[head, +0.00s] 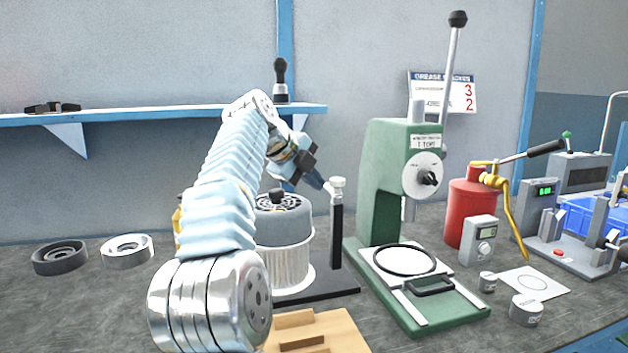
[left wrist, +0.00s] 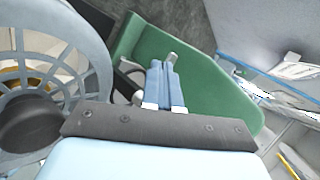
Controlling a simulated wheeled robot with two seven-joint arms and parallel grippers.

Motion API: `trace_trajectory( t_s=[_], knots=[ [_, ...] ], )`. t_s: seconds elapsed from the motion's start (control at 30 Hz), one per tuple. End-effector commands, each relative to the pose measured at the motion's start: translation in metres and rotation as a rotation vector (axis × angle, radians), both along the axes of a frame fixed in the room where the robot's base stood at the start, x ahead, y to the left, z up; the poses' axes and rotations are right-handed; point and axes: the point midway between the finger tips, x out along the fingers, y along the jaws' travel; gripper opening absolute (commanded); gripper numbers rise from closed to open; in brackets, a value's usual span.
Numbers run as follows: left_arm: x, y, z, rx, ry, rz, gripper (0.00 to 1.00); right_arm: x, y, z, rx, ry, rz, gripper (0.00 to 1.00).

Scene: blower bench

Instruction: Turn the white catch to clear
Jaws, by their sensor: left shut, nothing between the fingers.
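The white catch (head: 338,184) sits on top of a black upright post (head: 336,230), between the grey-topped blower (head: 284,222) and the green press (head: 388,185). My left gripper (head: 325,187) reaches over the blower from the left, fingers pointing down and right. Its tips are just left of the catch, very close; I cannot tell whether they touch. In the left wrist view the blue fingers (left wrist: 165,85) are together, with nothing between them. A small pale piece (left wrist: 172,57) shows at their tips, possibly part of the catch. My right gripper is out of view.
The press and its long lever (head: 452,60) stand right of the post. A red canister (head: 470,212) is further right. A wooden block (head: 325,332) lies in front of the blower. Two rings, dark (head: 60,257) and silver (head: 127,251), lie on the left bench.

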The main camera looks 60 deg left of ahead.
Motion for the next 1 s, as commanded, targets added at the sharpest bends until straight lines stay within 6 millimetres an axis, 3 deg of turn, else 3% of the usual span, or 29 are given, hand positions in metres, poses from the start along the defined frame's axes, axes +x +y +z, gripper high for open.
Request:
trace_trajectory(
  t_s=[0.57,1.0],
  knots=[
    [-0.008,-0.016,0.005,0.001,-0.001,0.001,0.00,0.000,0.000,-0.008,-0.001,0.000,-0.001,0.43],
    [-0.077,-0.030,0.075,0.003,-0.003,0.002,0.00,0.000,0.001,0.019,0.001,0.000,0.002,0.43]
  ],
)
